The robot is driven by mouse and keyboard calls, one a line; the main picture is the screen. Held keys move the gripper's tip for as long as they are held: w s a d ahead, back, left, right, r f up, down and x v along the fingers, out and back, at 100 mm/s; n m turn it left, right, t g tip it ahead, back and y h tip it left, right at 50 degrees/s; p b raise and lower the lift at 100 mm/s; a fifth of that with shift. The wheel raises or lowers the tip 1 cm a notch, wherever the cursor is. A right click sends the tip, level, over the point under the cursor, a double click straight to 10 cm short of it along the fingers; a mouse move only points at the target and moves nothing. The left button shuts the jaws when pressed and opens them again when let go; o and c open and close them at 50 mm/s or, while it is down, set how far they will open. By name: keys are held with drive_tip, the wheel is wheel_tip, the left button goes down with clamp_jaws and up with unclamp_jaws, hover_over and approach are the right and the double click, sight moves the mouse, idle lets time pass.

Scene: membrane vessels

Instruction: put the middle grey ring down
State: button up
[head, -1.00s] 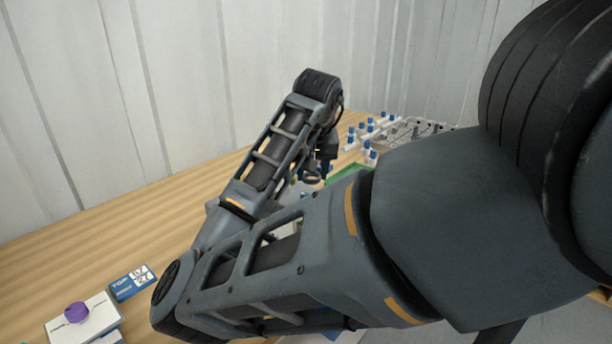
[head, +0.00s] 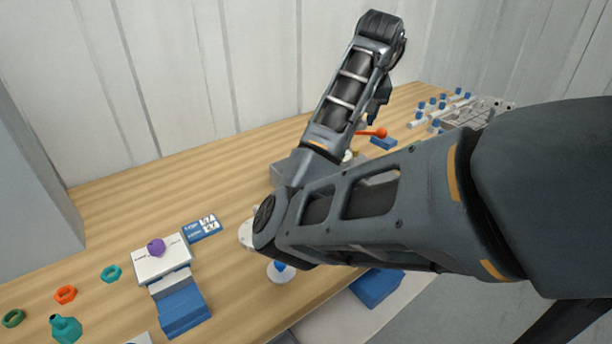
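My gripper (head: 378,103) is at the far end of my raised arm, above the back right of the wooden table. Only a small dark part of it shows behind my forearm, and its fingertips are hidden. I cannot tell whether it is open or shut, or whether it holds a ring. I cannot make out the middle grey ring in the head view. My arm covers much of the table's middle and right side.
At the left lie a teal ring (head: 111,273), an orange ring (head: 65,294) and a green ring (head: 14,318). A white box (head: 163,265) bears a purple knob. Blue-capped tubes (head: 436,124) stand at the back right. The left back of the table (head: 130,205) is clear.

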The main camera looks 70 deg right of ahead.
drive_tip(key=w+d+n, duration=0.1)
drive_tip(key=w+n, duration=0.1)
drive_tip(key=w, duration=0.4)
drive_tip(key=w+a+f+n, duration=0.1)
drive_tip(key=w+f, duration=0.2)
drive_tip(key=f, duration=0.2)
drive_tip(key=w+a+f+n+t+y+p, duration=0.1)
drive_tip(key=w+a+f+n, duration=0.1)
drive_tip(key=f, duration=0.3)
drive_tip(key=w+a+f+n+t, duration=0.1)
drive_tip(key=w+f, duration=0.3)
drive_tip(key=f, duration=0.1)
drive_tip(key=shift+w+a+n+y, duration=0.15)
drive_tip(key=shift+a+n+y, duration=0.2)
drive_tip(key=shift+n+y, duration=0.05)
drive_tip(key=shift+f+p, duration=0.4)
drive_tip(key=shift+f, duration=1.75)
drive_tip(key=shift+f, duration=0.2)
drive_tip(key=o, duration=0.7)
drive_tip(key=shift+f, duration=0.1)
drive_tip(key=v, duration=1.2)
drive_tip(key=shift+r+b, duration=0.3)
drive_tip(key=shift+r, duration=0.05)
